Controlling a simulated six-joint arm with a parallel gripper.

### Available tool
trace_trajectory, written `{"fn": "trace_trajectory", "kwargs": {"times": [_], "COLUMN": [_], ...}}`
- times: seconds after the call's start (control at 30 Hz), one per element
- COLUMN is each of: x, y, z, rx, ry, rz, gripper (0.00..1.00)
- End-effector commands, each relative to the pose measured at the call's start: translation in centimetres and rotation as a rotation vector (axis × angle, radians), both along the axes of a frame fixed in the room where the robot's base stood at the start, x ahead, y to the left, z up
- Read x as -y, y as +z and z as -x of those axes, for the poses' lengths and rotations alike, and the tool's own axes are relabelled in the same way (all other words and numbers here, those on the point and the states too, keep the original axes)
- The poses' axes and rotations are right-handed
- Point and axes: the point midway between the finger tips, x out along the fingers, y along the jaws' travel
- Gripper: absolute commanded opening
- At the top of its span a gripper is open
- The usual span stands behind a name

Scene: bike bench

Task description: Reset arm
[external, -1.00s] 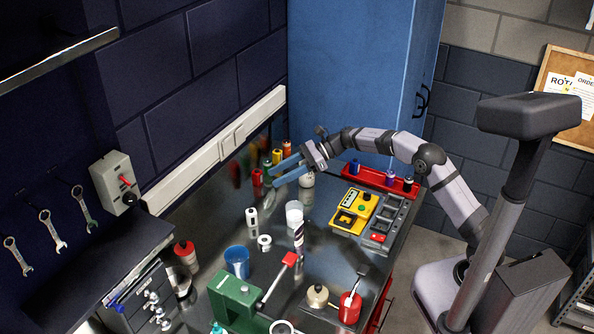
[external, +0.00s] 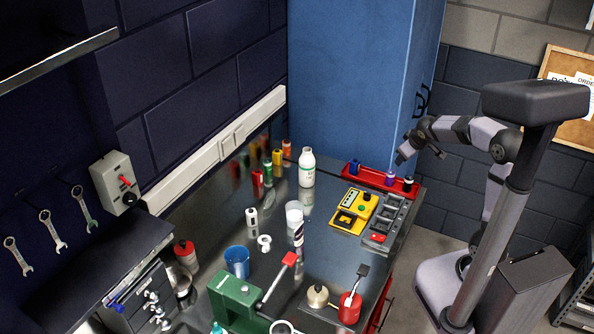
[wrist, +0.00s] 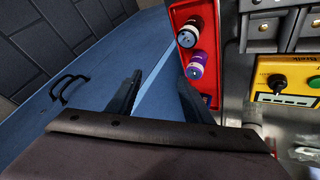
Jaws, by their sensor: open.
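The wrist view looks past the fingers at the blue cabinet (wrist: 110,65) and the red tray (wrist: 180,12).
A white bottle (external: 306,168) stands upright farther left. The blue cabinet (external: 350,80) stands behind the bench.

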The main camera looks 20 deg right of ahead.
Motion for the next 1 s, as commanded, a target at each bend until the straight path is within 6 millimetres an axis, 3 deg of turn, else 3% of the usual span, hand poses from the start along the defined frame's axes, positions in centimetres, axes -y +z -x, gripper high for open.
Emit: {"fn": "trace_trajectory", "kwargs": {"times": [0.03, 0.17, 0.3, 0.4, 0.6, 1.0], "x": [1.2, 2.7, 2.1, 1.1, 0.4, 0.2], "y": [-0.8, -3.5, -6.0, -9.0, -11.8, -12.1], "z": [2.8, 10.1, 17.4, 21.0, 24.3, 24.9], "rx": [-0.070, -0.269, -0.456, -0.514, -0.551, -0.555], "ry": [-0.090, -0.261, -0.390, -0.388, -0.362, -0.355], "rz": [-0.046, -0.156, -0.270, -0.286, -0.276, -0.275], "gripper": [0.46, 0.46, 0.46, 0.46, 0.46, 0.46]}}
